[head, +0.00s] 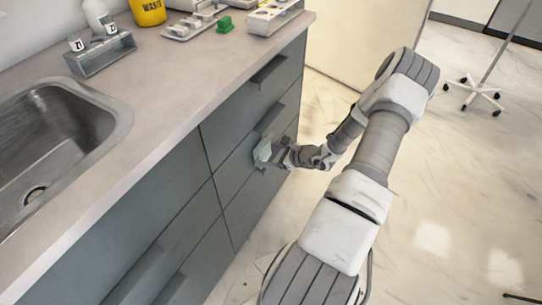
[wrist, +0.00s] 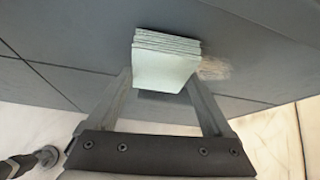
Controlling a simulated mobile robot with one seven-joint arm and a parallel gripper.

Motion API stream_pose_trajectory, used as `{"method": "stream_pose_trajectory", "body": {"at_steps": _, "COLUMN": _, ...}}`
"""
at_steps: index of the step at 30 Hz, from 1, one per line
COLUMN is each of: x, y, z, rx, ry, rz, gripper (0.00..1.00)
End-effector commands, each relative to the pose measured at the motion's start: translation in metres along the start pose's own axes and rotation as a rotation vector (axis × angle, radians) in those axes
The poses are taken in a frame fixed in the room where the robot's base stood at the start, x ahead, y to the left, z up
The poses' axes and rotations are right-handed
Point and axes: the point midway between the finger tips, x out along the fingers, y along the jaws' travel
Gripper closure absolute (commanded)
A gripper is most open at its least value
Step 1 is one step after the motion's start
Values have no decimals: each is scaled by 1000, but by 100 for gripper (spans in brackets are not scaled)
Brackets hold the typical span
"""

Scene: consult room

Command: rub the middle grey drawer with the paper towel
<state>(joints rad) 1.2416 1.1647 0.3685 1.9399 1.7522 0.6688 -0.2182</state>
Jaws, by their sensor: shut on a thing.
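The paper towel is a folded, pale green-white pad (head: 262,152), held up against or very near the front of the middle grey drawer (head: 232,178), just below its handle. My gripper (head: 276,156) is shut on the towel. In the wrist view the layered towel (wrist: 166,62) sits between my two fingertips (wrist: 167,78), with the grey front (wrist: 90,55) behind it. A brownish smudge (wrist: 214,68) shows on that front, just right of the towel. Whether the towel touches the surface is hard to tell.
A counter (head: 165,95) with a sink (head: 55,130) tops the drawers. On it stand a yellow waste bin (head: 148,11), a vial rack (head: 101,55), trays and a green block (head: 225,24). Open floor lies to the right, with a wheeled stand (head: 474,91) farther back.

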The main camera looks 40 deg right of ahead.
Motion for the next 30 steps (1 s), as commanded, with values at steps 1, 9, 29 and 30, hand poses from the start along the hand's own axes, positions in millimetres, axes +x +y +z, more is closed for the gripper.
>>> {"method": "stream_pose_trajectory", "body": {"at_steps": 1, "x": 1, "y": 0, "z": 1, "rx": -1, "ry": 0, "rz": 0, "gripper": 59}}
{"method": "stream_pose_trajectory", "body": {"at_steps": 9, "x": 6, "y": 0, "z": 3, "rx": 0, "ry": 0, "rz": 0, "gripper": 59}}
{"method": "stream_pose_trajectory", "body": {"at_steps": 29, "x": 8, "y": -38, "z": -3, "rx": -1, "ry": 0, "rz": -1, "gripper": 60}}
{"method": "stream_pose_trajectory", "body": {"at_steps": 30, "x": 8, "y": -39, "z": -3, "rx": -1, "ry": 0, "rz": -1, "gripper": 60}}
